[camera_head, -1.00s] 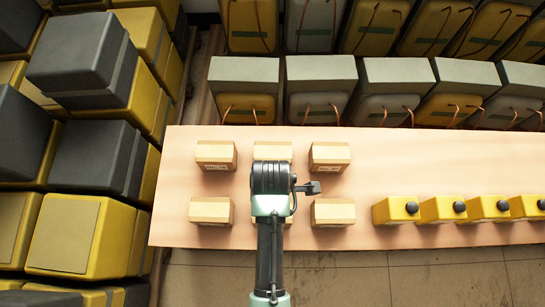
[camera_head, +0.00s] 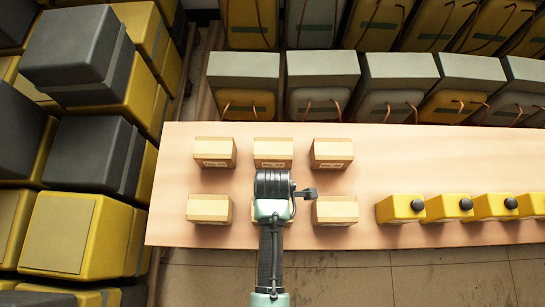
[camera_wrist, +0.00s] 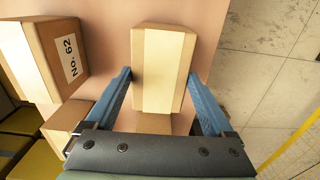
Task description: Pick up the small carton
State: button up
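Small tan cartons stand in two rows on the pale pink table (camera_head: 380,165). In the head view the back row shows a left (camera_head: 214,152), a middle (camera_head: 273,153) and a right carton (camera_head: 332,153). The front row shows a left (camera_head: 209,209) and a right carton (camera_head: 335,210); my arm covers the place between them. In the wrist view my gripper (camera_wrist: 160,80) is open, its two blue fingers on either side of a carton (camera_wrist: 163,70), apparently not touching it. I cannot tell their height over it. A carton marked "No. 62" (camera_wrist: 50,60) is to the left.
Yellow boxes with black knobs (camera_head: 400,208) stand on the table to the right. Yellow and dark crates (camera_head: 75,235) are stacked at the left, and bins (camera_head: 320,85) line the back. In the wrist view bare floor (camera_wrist: 265,50) lies right of the table edge.

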grip_shut()
jog(key=shift+r, duration=0.1)
